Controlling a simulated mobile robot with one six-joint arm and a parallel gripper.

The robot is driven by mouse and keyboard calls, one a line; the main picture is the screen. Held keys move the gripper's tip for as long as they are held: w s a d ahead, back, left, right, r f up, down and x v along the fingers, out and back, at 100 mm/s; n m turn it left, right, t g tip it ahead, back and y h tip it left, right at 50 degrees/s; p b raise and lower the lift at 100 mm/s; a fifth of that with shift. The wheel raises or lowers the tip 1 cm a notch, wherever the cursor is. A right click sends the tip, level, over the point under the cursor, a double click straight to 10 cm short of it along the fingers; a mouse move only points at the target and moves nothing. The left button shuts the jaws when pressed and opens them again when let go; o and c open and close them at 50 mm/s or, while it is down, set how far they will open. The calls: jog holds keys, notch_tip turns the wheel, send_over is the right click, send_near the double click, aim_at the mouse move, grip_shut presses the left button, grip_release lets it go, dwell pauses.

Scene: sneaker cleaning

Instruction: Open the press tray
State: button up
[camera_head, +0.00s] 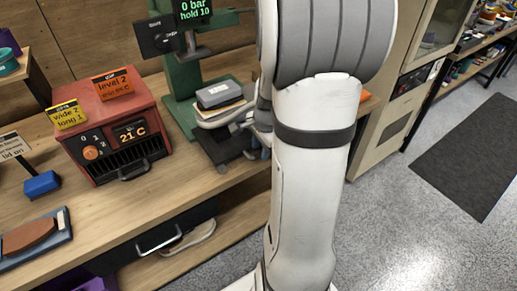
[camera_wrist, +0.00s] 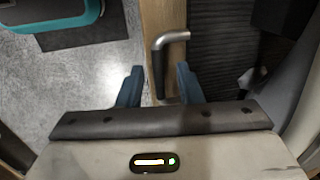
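The green press (camera_head: 185,95) stands on the bench at the back, with a sign reading "0 bar, hold 10" at its top. Dark flat parts (camera_head: 222,142) lie low at its front, partly hidden by my arm; I cannot tell tray from gripper there. In the wrist view, a bent handle (camera_wrist: 158,58), metal above and black below, shows beside a dark ribbed surface (camera_wrist: 225,60), perhaps the tray. My gripper (camera_wrist: 160,70) is open, with its blue fingers on either side of the handle. Whether they touch it is unclear.
A red heater box (camera_head: 110,125) reading 21 C stands left of the press on the wooden bench (camera_head: 120,195). A blue block (camera_head: 42,184) and a brown sole on a board (camera_head: 30,235) lie further left. A drawer (camera_head: 160,235) is below. Grey floor is open at right.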

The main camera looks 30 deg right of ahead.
notch_tip(320, 180, up, 7)
jog(key=s, duration=0.1)
jog(key=shift+s, duration=0.15)
dwell(0.5)
jog(key=s+a+r+n, duration=0.2)
jog(key=s+a+n, duration=0.3)
jog(key=a+n, duration=0.3)
jog(key=s+a+r+n+p, duration=0.1)
jog(key=s+a+r+n, duration=0.2)
jog(key=a+n, duration=0.6)
jog(key=shift+s+t, duration=0.3)
jog(key=shift+s, duration=0.85)
